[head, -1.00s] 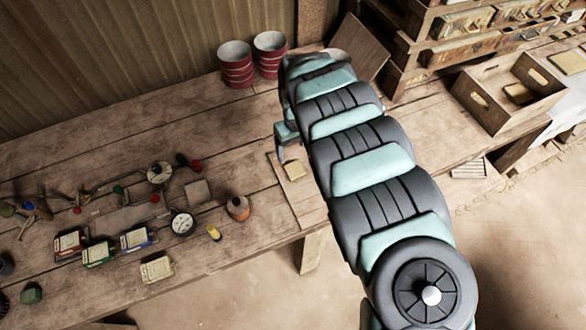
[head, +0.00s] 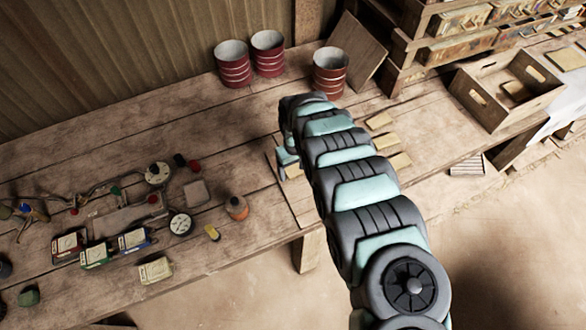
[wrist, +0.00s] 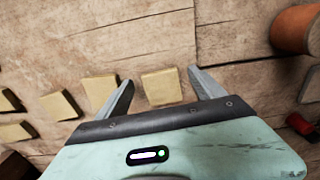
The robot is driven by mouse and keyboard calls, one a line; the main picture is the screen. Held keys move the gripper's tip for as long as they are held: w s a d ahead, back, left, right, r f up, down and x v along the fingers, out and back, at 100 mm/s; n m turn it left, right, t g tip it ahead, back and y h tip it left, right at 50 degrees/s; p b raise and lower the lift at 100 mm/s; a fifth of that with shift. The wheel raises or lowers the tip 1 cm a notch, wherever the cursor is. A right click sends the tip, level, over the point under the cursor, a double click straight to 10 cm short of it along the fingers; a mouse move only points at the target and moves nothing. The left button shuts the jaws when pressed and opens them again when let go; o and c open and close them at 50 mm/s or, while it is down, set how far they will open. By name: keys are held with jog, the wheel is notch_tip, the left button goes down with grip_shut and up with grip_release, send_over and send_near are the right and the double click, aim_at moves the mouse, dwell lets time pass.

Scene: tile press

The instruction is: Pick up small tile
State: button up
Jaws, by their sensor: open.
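Several small tan square tiles lie on the wooden bench. In the wrist view one small tile (wrist: 161,88) lies between the two fingers of my gripper (wrist: 161,76), which are spread apart with a gap on each side. Another tile (wrist: 100,91) lies just left of the left finger, partly behind it. In the head view my gripper (head: 286,160) is low over a board near the bench's front edge, mostly hidden by my arm. A tile (head: 294,170) shows beside it. I cannot tell the exact height of the fingers above the tile.
More tiles (head: 385,143) lie right of my arm. Red tins (head: 232,65) stand at the back, one (head: 329,74) just behind my arm. A wooden crate (head: 508,92) is at the right.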

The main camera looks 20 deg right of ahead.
jog(key=shift+f, duration=0.5)
jog(key=shift+c, duration=0.4)
jog(key=c, duration=1.4)
jog(key=shift+r, duration=0.1)
